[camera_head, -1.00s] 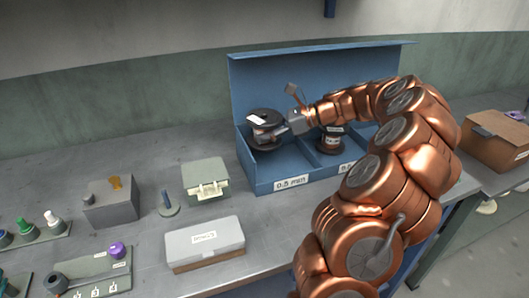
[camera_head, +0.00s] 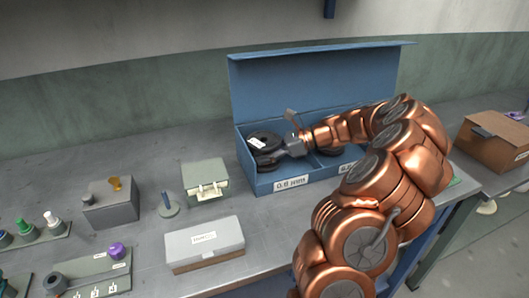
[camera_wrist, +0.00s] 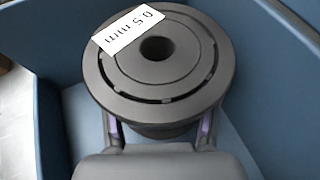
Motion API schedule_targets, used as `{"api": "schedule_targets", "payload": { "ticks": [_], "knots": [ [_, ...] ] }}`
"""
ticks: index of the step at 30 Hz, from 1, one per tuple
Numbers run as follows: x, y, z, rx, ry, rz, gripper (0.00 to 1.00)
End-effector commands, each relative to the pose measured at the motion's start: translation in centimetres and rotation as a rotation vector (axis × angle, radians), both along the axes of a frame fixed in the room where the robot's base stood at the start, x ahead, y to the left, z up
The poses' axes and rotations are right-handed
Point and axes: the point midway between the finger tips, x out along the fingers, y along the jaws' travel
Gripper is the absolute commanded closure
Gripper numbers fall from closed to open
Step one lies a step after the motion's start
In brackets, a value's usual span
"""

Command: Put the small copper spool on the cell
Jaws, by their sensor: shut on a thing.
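A spool with a dark flange and a white "0.5 mm" label (camera_head: 264,138) is upright in the left compartment of the blue box. My gripper (camera_head: 270,160) is shut on this spool. In the wrist view the spool (camera_wrist: 158,62) fills the middle, with a finger on each side below its upper flange. The flange hides its winding. Whether it rests on the box floor is unclear. A second spool (camera_head: 330,152) is in the right compartment, mostly hidden by my arm. I cannot tell which thing is the cell.
The blue box (camera_head: 315,80) has a raised back lid and a divider. To its left are a pale green box (camera_head: 205,178), a small post (camera_head: 168,207) and a grey block (camera_head: 110,210). A white-lidded case (camera_head: 204,240) lies in front. A cardboard box (camera_head: 493,138) is far right.

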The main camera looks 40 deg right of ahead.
Motion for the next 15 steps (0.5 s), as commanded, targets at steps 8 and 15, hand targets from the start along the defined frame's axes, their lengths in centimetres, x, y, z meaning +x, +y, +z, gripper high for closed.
{"api": "schedule_targets", "payload": {
  "ticks": [8, 15],
  "knots": [
    [-0.01, 0.01, -0.12, 0.000, 0.000, 0.001, 0.23],
    [0.00, 0.00, -0.12, 0.000, 0.000, 0.000, 0.15]
  ]
}}
